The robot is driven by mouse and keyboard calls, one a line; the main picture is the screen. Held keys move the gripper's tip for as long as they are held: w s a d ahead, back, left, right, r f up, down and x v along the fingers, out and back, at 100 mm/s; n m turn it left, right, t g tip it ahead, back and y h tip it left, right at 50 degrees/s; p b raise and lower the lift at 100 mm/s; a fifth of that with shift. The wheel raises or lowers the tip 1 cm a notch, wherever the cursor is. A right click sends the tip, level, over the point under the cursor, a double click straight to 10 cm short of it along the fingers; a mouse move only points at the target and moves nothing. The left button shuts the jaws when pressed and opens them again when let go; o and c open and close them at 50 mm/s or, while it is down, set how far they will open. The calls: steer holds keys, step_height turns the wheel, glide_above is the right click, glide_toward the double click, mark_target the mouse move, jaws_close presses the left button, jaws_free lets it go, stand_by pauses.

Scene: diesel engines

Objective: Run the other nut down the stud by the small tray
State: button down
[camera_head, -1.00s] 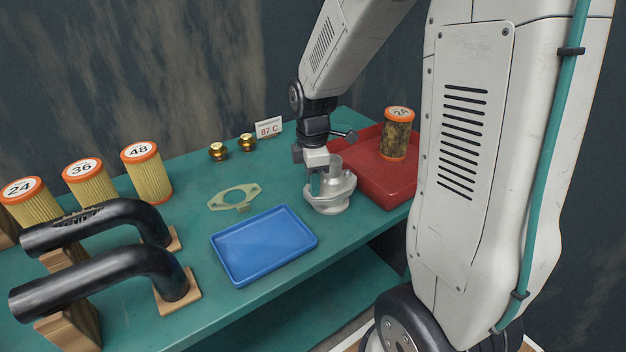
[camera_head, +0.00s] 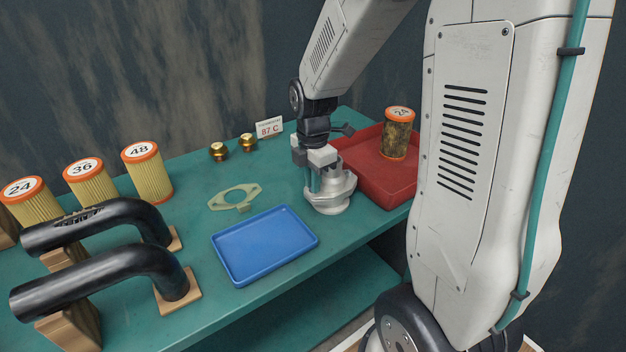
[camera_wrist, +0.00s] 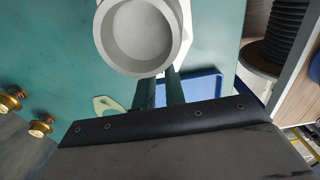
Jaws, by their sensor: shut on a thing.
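A pale grey metal housing (camera_head: 334,199) stands on the teal bench between the small blue tray (camera_head: 265,246) and a red tray. My gripper (camera_head: 313,185) points straight down at the housing's near-left flange, its fingers close together. In the wrist view the housing's round open neck (camera_wrist: 140,35) fills the top, and my two teal fingers (camera_wrist: 162,82) reach to the flange beside it. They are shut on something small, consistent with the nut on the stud. The nut and stud themselves are hidden by the fingers and the housing. The blue tray also shows in the wrist view (camera_wrist: 207,88).
A flat gasket (camera_head: 235,198) lies left. Two brass parts (camera_head: 219,152) and an 87 C card (camera_head: 269,128) stand farther back. Numbered filters and black pipes occupy the left.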

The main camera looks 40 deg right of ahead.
steer(key=m, duration=0.5)
steer(key=shift+s+f+m, duration=0.1)
steer(key=shift+m, duration=0.3)
steer(key=c, duration=1.4)
jaws_free()
steer(key=shift+m, duration=0.3)
steer(key=shift+c, duration=0.3)
steer(key=shift+r, duration=3.55)
